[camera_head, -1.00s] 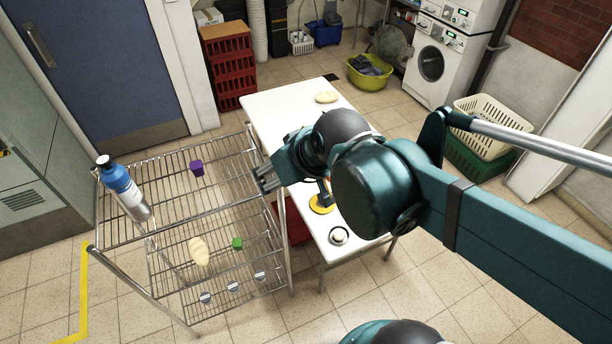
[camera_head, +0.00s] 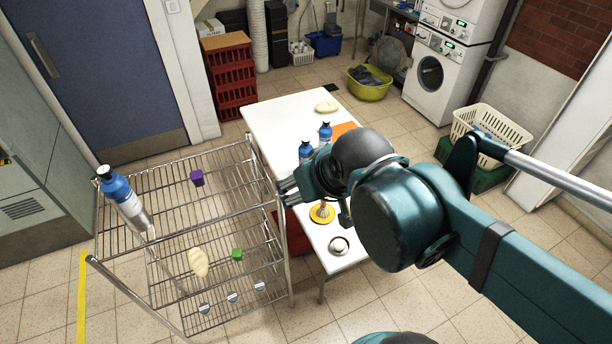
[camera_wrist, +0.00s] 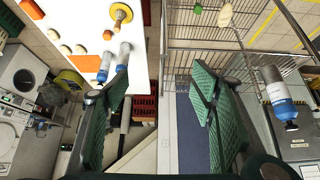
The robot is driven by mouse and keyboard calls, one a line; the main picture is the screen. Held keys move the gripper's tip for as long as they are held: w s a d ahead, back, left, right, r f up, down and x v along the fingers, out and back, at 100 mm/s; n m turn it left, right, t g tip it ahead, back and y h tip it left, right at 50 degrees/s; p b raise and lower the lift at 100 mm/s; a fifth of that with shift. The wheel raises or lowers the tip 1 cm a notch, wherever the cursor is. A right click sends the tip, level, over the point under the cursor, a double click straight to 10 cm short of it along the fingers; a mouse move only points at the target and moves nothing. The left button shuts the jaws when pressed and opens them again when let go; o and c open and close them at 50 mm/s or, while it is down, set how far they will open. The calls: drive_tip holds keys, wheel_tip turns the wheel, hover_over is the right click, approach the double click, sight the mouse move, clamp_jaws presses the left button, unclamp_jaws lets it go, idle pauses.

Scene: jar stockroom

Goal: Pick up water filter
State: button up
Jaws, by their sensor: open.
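Three blue-and-silver bottle-shaped cylinders look like water filters. One filter (camera_head: 122,196) stands on the top shelf of the wire rack (camera_head: 165,230) at left; it also shows at the right of the wrist view (camera_wrist: 274,88). Two more, a nearer filter (camera_head: 305,150) and a farther filter (camera_head: 325,132), stand close together on the white table (camera_head: 275,112), partly behind my arm. The wrist view shows this pair at upper left (camera_wrist: 104,66). My gripper (camera_head: 287,191) is open and empty, above the gap between rack and table. Its two green-padded fingers (camera_wrist: 158,108) are spread apart.
A purple cup (camera_head: 197,178) sits on the rack's top shelf; a pale loaf-shaped item (camera_head: 198,262) and a green block (camera_head: 237,254) lie lower. The table holds a yellow disc with a handle (camera_head: 322,212) and a round metal item (camera_head: 339,246). Laundry baskets (camera_head: 487,130) stand at right.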

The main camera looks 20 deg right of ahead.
drive_tip(key=w+a+f+n+t+y+b, duration=0.1)
drive_tip(key=w+a+f+t+b, duration=0.15)
drive_tip(key=w, duration=0.55)
drive_tip(key=w+a+f+n+t+y+b, duration=0.15)
drive_tip(key=w+b, duration=0.25)
drive_tip(key=w, duration=0.4)
drive_tip(key=w+d+f+t+b, duration=0.2)
drive_tip(key=w+b, duration=0.1)
drive_tip(key=w, duration=0.4)
drive_tip(key=w+d+f+t+b, duration=0.1)
drive_tip(key=w+f+t+b, duration=0.1)
drive_tip(key=w+b, duration=0.35)
drive_tip(key=w+d+f+m+t+h+b, duration=0.1)
drive_tip(key=w+d+f+m, duration=0.1)
drive_tip(key=w+d+f, duration=0.3)
drive_tip(key=m+t+h+b, duration=0.1)
drive_tip(key=m+h+b, duration=0.3)
drive_tip(key=h+b, duration=0.35)
approach(306, 146)
drive_tip(key=d+x, duration=0.1)
drive_tip(key=x, duration=0.2)
drive_tip(key=shift+a+y, duration=0.2)
drive_tip(key=shift+y, duration=0.2)
drive_tip(key=shift+w+r, duration=0.1)
drive_tip(key=shift+p+x, duration=0.75)
drive_tip(key=shift+x, duration=0.4)
